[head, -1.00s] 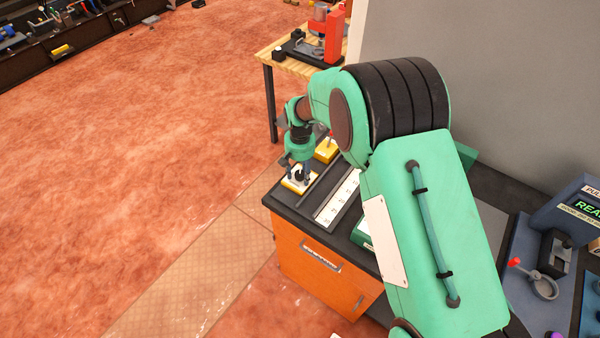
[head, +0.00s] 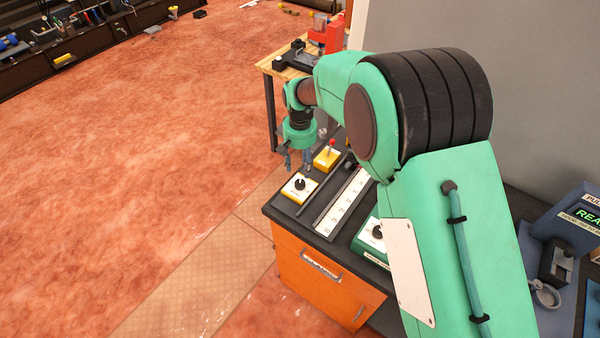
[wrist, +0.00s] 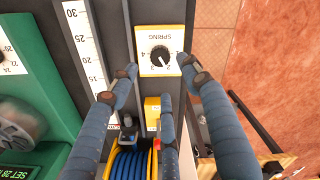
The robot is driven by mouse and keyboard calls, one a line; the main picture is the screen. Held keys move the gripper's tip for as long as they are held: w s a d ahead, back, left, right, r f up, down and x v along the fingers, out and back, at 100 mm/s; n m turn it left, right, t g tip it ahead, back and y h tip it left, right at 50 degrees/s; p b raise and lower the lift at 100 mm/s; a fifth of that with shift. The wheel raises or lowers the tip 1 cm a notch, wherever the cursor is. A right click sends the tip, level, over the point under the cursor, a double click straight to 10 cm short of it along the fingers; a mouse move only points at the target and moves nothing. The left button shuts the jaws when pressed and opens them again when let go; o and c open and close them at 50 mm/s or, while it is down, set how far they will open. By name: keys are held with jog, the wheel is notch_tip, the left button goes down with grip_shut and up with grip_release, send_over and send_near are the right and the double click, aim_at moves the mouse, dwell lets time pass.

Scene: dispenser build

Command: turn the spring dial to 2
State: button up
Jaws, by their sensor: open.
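The spring dial is a black knob (head: 300,184) on a white-faced yellow box (head: 311,195) at the bench's near left corner. In the wrist view the knob (wrist: 160,56) sits under the word SPRING, and its white mark points down and slightly right.
A white scale strip (head: 343,203) lies right of the dial. A green box with a dial (head: 377,232) stands farther right. A yellow box with a red-tipped lever (head: 327,157) stands behind. A blue coil (wrist: 132,164) lies beneath the fingers. Open floor lies left.

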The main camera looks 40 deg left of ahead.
jog(key=shift+r, duration=1.15)
jog(key=w+d+r+m+t, duration=0.1)
jog(key=d+r, duration=0.7)
jog(key=d, duration=0.3)
jog(key=w+d+r+m+y, duration=0.1)
jog(key=d+r, duration=0.7)
jog(key=d, duration=0.4)
jog(key=d+r+m+t, duration=0.1)
jog(key=d+r+m, duration=0.1)
jog(key=d+r, duration=0.75)
jog(key=s+d+r+m+t, duration=0.1)
jog(key=s+d, duration=0.2)
jog(key=d, duration=0.3)
jog(key=s+d+r+b, duration=0.1)
jog(key=s+d+r, duration=0.15)
jog(key=d, duration=0.35)
jog(key=s+d+r+m+t, duration=0.1)
jog(key=s+d, duration=0.2)
jog(key=d, duration=0.3)
jog(key=s+d+f+m+t+h, duration=0.1)
jog(key=s+d+f+m, duration=0.1)
jog(key=s+d, duration=1)
jog(key=s, duration=0.3)
jog(key=shift+f+t+b, duration=0.3)
jog(key=shift+b, duration=0.1)
